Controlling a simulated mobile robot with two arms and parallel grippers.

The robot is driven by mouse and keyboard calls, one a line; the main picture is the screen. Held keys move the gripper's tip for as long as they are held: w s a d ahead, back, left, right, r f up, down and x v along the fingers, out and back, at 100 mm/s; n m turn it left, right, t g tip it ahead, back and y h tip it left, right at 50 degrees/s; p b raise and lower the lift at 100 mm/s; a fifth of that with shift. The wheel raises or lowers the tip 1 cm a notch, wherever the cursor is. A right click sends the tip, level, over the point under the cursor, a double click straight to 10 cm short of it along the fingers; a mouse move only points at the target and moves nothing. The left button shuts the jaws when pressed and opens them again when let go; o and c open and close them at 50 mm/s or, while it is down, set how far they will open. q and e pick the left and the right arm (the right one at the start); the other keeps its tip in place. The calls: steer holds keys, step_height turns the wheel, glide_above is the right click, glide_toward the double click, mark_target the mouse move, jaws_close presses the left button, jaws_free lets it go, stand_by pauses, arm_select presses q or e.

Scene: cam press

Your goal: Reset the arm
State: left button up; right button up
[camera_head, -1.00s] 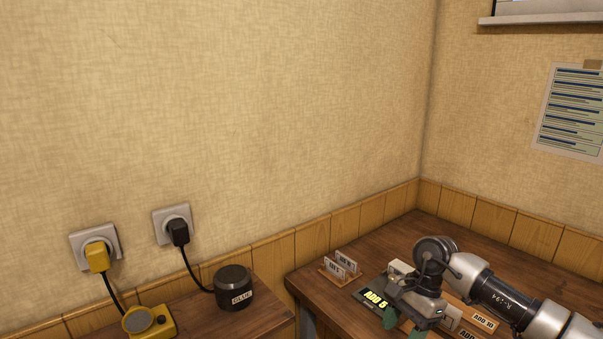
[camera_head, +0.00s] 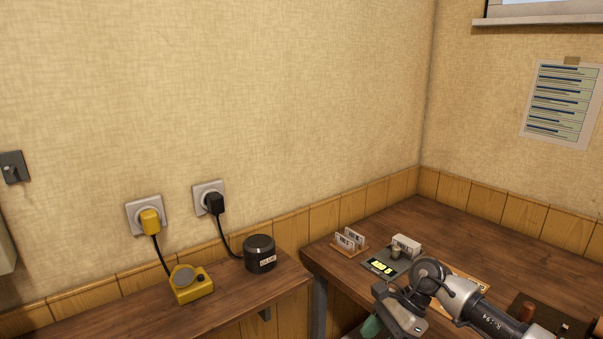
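My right arm comes in from the lower right, and its grey wrist bends down over the front edge of the right-hand table (camera_head: 460,225). The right gripper (camera_head: 373,325) points down at the bottom of the picture. One green fingertip shows; the other is hidden behind the wrist or cut off, so its opening cannot be judged. I see nothing held in it. My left arm and gripper are not in view.
A small device with a lit display (camera_head: 381,267), a white block (camera_head: 406,245) and a card holder (camera_head: 349,241) stand beside my wrist. On the left shelf (camera_head: 110,318) are a yellow device (camera_head: 192,290) and a black canister (camera_head: 260,254), corded to wall sockets.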

steer(key=w+a+f+m+t+y, duration=0.1)
steer(key=a+f+m+t+y, duration=0.45)
steer(key=f+m+y, duration=0.55)
steer(key=s+d+f+m+t+h, duration=0.2)
steer(key=d+f+m+t+h, duration=0.15)
steer(key=f+m, duration=0.45)
steer(key=s+d+f+m+t+h, duration=0.2)
steer(key=f+m+h, duration=0.25)
steer(key=m, duration=0.45)
steer(key=s+d+f+m+t+h, duration=0.2)
steer(key=f+m+t+h, duration=0.1)
steer(key=f+m, duration=0.55)
steer(key=s+d+f+m+g+h, duration=0.25)
steer(key=s+f+m, duration=0.35)
steer(key=s, duration=0.4)
steer(key=s+d+f+m+g+h, duration=0.25)
steer(key=s+f+m, duration=0.25)
steer(key=s+f, duration=0.4)
steer(key=s+f+m+g+h, duration=0.1)
steer(key=s+f+m+g, duration=0.1)
steer(key=s, duration=0.9)
steer(key=s+d+f+m+g+h, duration=0.1)
steer(key=s+f+m+g, duration=0.2)
steer(key=s, duration=0.9)
steer(key=shift+s+f+m, duration=0.25)
steer(key=shift+f+m, duration=0.05)
steer(key=shift+m, duration=0.75)
